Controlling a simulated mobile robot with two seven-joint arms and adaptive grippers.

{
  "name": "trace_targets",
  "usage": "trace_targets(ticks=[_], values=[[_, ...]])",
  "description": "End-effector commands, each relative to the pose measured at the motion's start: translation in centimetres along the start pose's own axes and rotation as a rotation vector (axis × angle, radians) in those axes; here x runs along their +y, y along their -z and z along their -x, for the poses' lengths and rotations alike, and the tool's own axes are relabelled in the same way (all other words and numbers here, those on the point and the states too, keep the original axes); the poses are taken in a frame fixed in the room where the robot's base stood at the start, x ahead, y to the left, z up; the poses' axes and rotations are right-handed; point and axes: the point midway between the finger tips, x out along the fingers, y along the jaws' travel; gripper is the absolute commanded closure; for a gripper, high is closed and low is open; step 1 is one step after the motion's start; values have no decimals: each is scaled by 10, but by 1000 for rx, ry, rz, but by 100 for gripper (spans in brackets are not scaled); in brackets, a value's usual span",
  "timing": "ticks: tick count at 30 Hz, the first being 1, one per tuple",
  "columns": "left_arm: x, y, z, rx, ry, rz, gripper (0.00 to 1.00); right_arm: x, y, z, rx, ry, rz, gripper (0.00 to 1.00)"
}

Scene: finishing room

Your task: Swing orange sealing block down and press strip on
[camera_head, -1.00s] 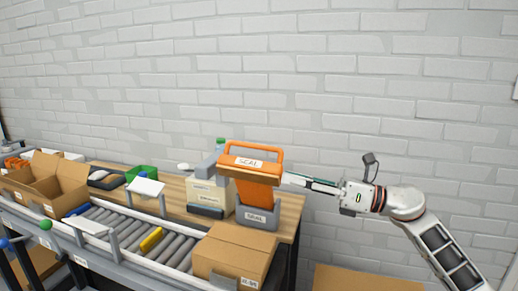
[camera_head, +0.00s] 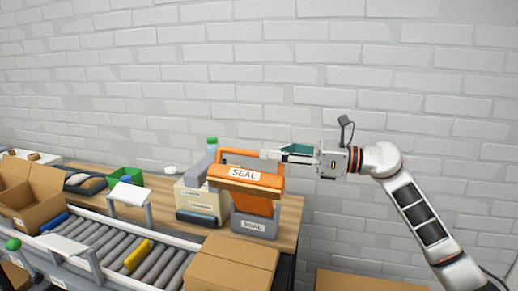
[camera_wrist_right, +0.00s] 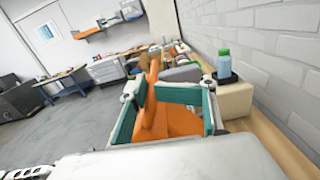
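The orange sealing block (camera_head: 262,183), labelled SEAL, has a loop handle (camera_head: 238,153) and stands over a grey base (camera_head: 255,226), also labelled SEAL, at the right end of the wooden bench. My right gripper (camera_head: 270,155) reaches in from the right at the handle's height. In the right wrist view its teal-padded fingers (camera_wrist_right: 170,103) are spread wide, with orange parts of the block (camera_wrist_right: 170,124) between them. I cannot tell whether they touch the handle. My left gripper is out of view. I cannot make out a strip.
A closed cardboard box (camera_head: 230,266) stands in front of the block, at the end of the roller conveyor (camera_head: 170,268). A cream dispenser (camera_head: 192,201) and a green-capped bottle (camera_head: 212,143) are close on the left. A brick wall is behind.

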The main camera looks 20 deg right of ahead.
Motion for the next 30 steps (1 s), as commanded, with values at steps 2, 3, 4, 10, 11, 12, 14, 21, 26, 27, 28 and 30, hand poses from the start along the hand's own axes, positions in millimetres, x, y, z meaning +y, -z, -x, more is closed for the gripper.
trace_targets(ticks=[2, 3, 4, 10, 11, 12, 14, 21, 26, 27, 28, 30], values=[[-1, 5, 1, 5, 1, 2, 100, 2, -2, -14, -2, -4, 0, 72], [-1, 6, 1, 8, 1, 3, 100, 2, -2, -19, -2, -3, 0, 72], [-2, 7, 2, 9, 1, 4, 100, 1, -2, -23, -2, -3, 0, 72], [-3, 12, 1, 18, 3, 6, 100, 1, 1, -37, 1, -1, -1, 72], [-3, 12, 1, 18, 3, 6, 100, 1, 1, -38, 2, -1, -1, 72], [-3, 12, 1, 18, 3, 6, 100, 0, 1, -38, 2, -1, -1, 72], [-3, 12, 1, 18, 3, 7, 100, 0, 2, -38, 2, -1, -1, 72], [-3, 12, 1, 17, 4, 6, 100, 0, 2, -38, 3, 0, -2, 95], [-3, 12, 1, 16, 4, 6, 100, 0, 2, -38, 3, 0, -2, 100], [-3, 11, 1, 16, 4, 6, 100, 0, 2, -38, 3, 0, -1, 100], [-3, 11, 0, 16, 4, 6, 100, 0, 2, -38, 3, 0, 0, 100], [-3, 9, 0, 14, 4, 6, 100, 0, 4, -38, 4, 1, 7, 100]])
